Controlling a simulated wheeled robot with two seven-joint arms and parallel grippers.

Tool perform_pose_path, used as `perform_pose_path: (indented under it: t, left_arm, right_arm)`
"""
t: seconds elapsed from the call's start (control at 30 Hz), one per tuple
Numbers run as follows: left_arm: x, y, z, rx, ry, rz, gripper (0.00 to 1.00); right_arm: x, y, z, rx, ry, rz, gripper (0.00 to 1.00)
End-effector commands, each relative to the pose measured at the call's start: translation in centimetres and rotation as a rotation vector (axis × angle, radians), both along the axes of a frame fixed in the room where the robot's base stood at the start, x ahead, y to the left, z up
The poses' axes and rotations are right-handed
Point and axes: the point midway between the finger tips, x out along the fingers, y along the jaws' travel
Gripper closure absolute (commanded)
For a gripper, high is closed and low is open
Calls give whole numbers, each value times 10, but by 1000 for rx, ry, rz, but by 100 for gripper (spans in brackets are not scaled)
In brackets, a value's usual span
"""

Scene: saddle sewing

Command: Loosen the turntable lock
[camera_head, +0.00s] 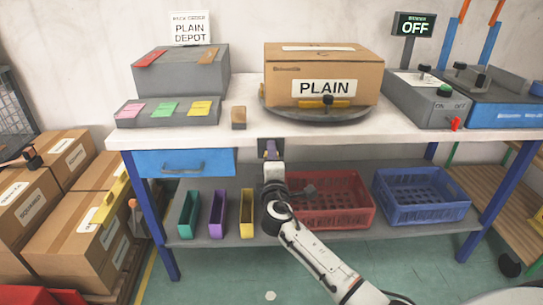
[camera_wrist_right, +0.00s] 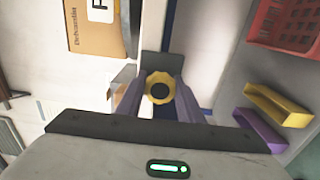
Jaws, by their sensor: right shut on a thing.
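A cardboard box labelled PLAIN (camera_head: 322,75) rests on the grey round turntable (camera_head: 275,113) on the table. A yellow bar with a dark knob (camera_head: 328,101) shows at the turntable's front. My right gripper (camera_head: 270,149) reaches up to a dark grey plate (camera_head: 264,142) at the table's front edge, below and left of the turntable. In the right wrist view the purple fingers of my right gripper (camera_wrist_right: 160,92) are shut on a yellow scalloped knob (camera_wrist_right: 169,79) with a dark centre, in front of the plate (camera_wrist_right: 161,63). The head view hides this knob. My left gripper is out of view.
Right of the turntable stand control boxes (camera_head: 425,98) and an OFF sign (camera_head: 414,26). Coloured cards lie on a grey stand (camera_head: 168,112) at left. Below are a blue drawer (camera_head: 186,162), narrow bins, a red crate (camera_head: 325,205) and a blue crate (camera_head: 422,197). Boxes stack at far left.

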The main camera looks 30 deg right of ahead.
Motion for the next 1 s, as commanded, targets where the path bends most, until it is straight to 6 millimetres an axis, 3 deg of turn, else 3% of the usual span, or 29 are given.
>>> perform_pose_path:
  t: [0.23,0.27,0.37,0.73,1.0]
  left_arm:
    - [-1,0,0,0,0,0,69]
    - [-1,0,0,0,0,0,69]
    - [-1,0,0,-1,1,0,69]
    - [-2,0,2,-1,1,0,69]
    - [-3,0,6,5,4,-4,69]
  right_arm:
    - [-1,0,-3,1,4,-2,89]
    - [-1,0,-3,1,4,-2,63]
    - [-1,0,-2,2,3,-1,48]
    - [-5,3,-1,2,1,1,48]
    - [-46,28,-1,3,3,1,48]
